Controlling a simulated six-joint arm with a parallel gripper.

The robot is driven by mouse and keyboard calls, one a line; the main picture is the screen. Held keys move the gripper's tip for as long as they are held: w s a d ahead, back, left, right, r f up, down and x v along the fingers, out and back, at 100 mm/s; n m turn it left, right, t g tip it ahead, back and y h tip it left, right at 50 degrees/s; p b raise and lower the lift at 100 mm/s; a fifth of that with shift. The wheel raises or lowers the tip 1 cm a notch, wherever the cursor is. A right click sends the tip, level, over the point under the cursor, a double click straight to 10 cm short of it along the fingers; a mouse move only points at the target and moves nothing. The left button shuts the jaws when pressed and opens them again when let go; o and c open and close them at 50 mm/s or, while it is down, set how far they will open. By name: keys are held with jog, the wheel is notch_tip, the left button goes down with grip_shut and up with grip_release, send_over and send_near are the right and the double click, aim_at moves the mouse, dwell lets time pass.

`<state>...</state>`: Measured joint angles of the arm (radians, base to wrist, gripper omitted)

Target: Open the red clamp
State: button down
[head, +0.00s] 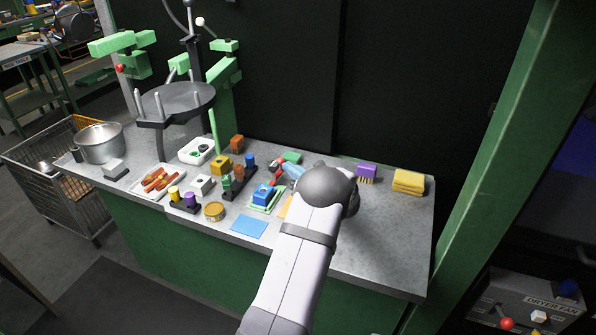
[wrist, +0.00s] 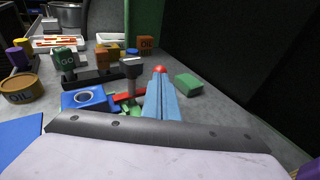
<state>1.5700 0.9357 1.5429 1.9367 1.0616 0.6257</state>
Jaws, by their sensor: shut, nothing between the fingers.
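The red clamp (wrist: 128,96) shows in the wrist view as a red bar just left of my fingers, beside an upright post with a grey block on top. In the head view, small red parts of the clamp (head: 280,162) show beside my fingertips; the rest is partly hidden by my arm. My gripper (wrist: 160,80) is shut, with its light blue fingers together and empty. A red ball shows right at the fingertips; I cannot tell whether they touch it. In the head view my gripper (head: 292,170) is low over the bench.
A blue block (head: 263,194) on a green base stands left of the clamp. A green block (wrist: 188,84) lies to the right. A purple brush (head: 366,171) and yellow cloths (head: 408,182) lie farther right. Several oil cans and blocks crowd the left; the bench's right front is clear.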

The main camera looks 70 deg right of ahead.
aim_at(280, 161)
jog(key=shift+w+d+f, duration=0.15)
jog(key=shift+w+d, duration=0.15)
jog(key=shift+w, duration=0.2)
jog(key=shift+w+d+f+n+t+y+b, duration=0.15)
jog(key=shift+d+n+t+y+b, duration=0.1)
jog(key=shift+n+t+y+b, duration=0.4)
jog(key=shift+w+d+n+t+y+b, duration=0.2)
jog(key=shift+n+y+b, duration=0.25)
jog(key=shift+y, duration=0.25)
jog(key=shift+w+d+n+t+y+b, duration=0.15)
jog(key=shift+n+y+b, duration=0.15)
jog(key=shift+n+y, duration=0.3)
jog(key=shift+w+d+r+b, duration=0.1)
jog(key=shift+w+d+b, duration=0.1)
jog(key=shift+w+b, duration=0.4)
jog(key=shift+w+d+r+b, duration=0.15)
jog(key=shift+w+b, duration=0.2)
jog(key=shift+b, duration=0.3)
jog(key=shift+w+d+f, duration=0.15)
jog(key=shift+w+d, duration=0.05)
jog(key=shift+w, duration=0.2)
jog(key=shift+w+a, duration=0.1)
jog(key=shift+w+n+t+y+b, duration=0.35)
jog(key=shift+n+y, duration=0.35)
jog(key=shift+y, duration=0.35)
jog(key=shift+w+a, duration=0.2)
jog(key=shift+w, duration=0.45)
jog(key=shift+s, duration=0.1)
